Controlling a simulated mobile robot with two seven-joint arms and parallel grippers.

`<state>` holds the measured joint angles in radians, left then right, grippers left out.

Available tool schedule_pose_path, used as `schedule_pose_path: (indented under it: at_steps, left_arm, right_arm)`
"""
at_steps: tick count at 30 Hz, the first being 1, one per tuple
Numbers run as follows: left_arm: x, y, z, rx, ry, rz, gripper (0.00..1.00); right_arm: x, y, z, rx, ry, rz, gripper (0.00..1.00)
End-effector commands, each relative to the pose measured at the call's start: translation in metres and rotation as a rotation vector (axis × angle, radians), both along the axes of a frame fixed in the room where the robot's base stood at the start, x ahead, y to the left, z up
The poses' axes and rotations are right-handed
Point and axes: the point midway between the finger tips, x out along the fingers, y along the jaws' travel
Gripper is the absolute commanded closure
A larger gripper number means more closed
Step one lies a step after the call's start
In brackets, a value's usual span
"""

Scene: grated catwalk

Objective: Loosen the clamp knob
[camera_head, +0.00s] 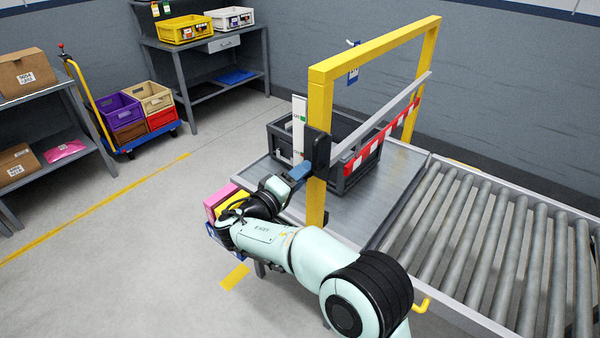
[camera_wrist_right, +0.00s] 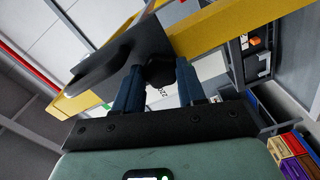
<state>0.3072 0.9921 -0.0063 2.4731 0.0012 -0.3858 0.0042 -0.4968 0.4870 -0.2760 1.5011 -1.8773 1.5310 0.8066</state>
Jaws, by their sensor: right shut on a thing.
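The black clamp (camera_head: 319,150) sits on the near upright of the yellow gantry frame (camera_head: 330,70) and carries a grey crossbar (camera_head: 385,117). My right gripper (camera_head: 300,170) reaches it from the left, with blue fingers against the clamp's side. In the right wrist view, the blue fingers of my right gripper (camera_wrist_right: 158,88) stand on both sides of the dark clamp knob (camera_wrist_right: 161,70) and are shut on it. The knob is mostly hidden in the head view. My left gripper is not in view.
A dark crate (camera_head: 362,172) stands on the metal table (camera_head: 395,205) under the frame, beside a roller conveyor (camera_head: 495,240). A red-white striped strip (camera_head: 372,145) hangs below the crossbar. Pink (camera_head: 216,197) and yellow items lie behind my wrist. Open floor lies to the left.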

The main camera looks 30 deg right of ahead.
Motion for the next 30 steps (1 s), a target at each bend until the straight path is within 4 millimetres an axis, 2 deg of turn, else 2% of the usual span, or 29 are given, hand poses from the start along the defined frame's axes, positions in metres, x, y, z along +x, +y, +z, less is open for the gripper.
schedule_pose_path:
  at_steps: [21,30]
  left_arm:
    - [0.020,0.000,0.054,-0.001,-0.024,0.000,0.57]
    - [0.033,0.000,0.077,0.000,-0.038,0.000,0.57]
  right_arm:
    - [0.000,0.001,0.004,-0.260,0.629,0.000,0.91]
    - [0.001,0.000,0.003,-0.349,0.842,-0.001,0.91]
